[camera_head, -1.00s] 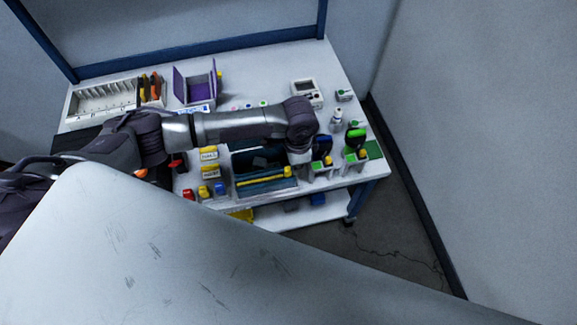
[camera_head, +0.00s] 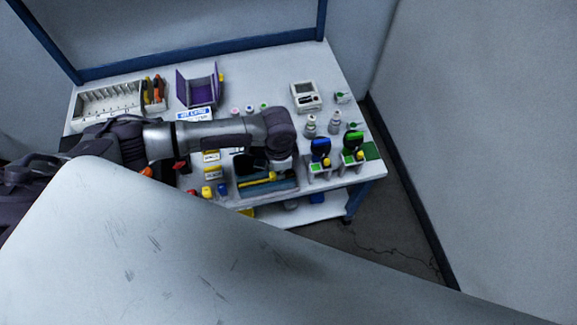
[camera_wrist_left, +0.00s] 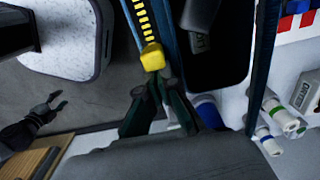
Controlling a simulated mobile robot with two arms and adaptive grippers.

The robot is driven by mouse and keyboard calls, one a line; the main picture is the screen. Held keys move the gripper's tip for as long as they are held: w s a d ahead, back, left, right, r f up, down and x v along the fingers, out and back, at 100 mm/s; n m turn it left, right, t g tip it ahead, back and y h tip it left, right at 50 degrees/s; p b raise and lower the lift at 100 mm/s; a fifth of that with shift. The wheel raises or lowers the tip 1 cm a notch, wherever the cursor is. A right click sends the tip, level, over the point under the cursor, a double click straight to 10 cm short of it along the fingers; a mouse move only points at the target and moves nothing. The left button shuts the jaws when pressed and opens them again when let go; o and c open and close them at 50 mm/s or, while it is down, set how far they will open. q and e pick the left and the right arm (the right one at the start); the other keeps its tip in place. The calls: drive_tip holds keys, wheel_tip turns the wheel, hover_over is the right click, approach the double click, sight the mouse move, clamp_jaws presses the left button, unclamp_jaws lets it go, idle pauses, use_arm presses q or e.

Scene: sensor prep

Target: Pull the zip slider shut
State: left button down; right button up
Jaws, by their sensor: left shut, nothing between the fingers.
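The yellow zip slider (camera_wrist_left: 152,57) sits at the lower end of a yellow-and-black toothed zip strip (camera_wrist_left: 142,22) in the left wrist view. In the head view, the yellow slider (camera_head: 272,177) and strip show along the front of the dark teal pouch (camera_head: 283,187). My left gripper (camera_wrist_left: 160,82) is shut and empty, its tips right at the slider's near end; I cannot tell whether they touch it. The arm hides part of the pouch in the head view. My right gripper (camera_wrist_left: 58,101) shows at the left of the wrist view, fingers apart, away from the pouch.
Green- and blue-topped holders (camera_head: 352,145) stand right of the pouch, with small white bottles (camera_head: 335,122) behind. A purple bin (camera_head: 200,85), a white rack (camera_head: 107,102) and a white device (camera_head: 306,96) stand at the back. Small coloured pieces lie left of the pouch.

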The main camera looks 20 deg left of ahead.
sight(251, 183)
use_arm(q)
drive_tip(key=shift+s+a+r+p, duration=0.1)
drive_tip(key=shift+s+a+p, duration=0.45)
drive_tip(key=shift+a, duration=0.25)
drive_tip(key=shift+s+a+f+p, duration=0.1)
drive_tip(key=shift+s+a+p, duration=0.45)
drive_tip(key=shift+a, duration=0.2)
drive_tip(key=shift+s+a+r+p, duration=0.1)
drive_tip(key=shift+s+a+p, duration=0.45)
drive_tip(key=shift+a, duration=0.25)
drive_tip(key=shift+s+a+p, duration=0.4)
drive_tip(key=shift+a, duration=0.25)
drive_tip(key=shift+s+a+p, duration=0.35)
drive_tip(key=shift+a, duration=0.25)
drive_tip(key=shift+s+a, duration=0.1)
drive_tip(key=shift+a, duration=0.05)
drive_tip(key=shift+d+p, duration=0.25)
drive_tip(key=shift+p, duration=0.1)
wheel_tip(251, 183, up, 7)
drive_tip(key=p, duration=0.7)
drive_tip(key=shift+w+p, duration=0.2)
drive_tip(key=shift+p, duration=0.1)
drive_tip(key=shift+d, duration=0.1)
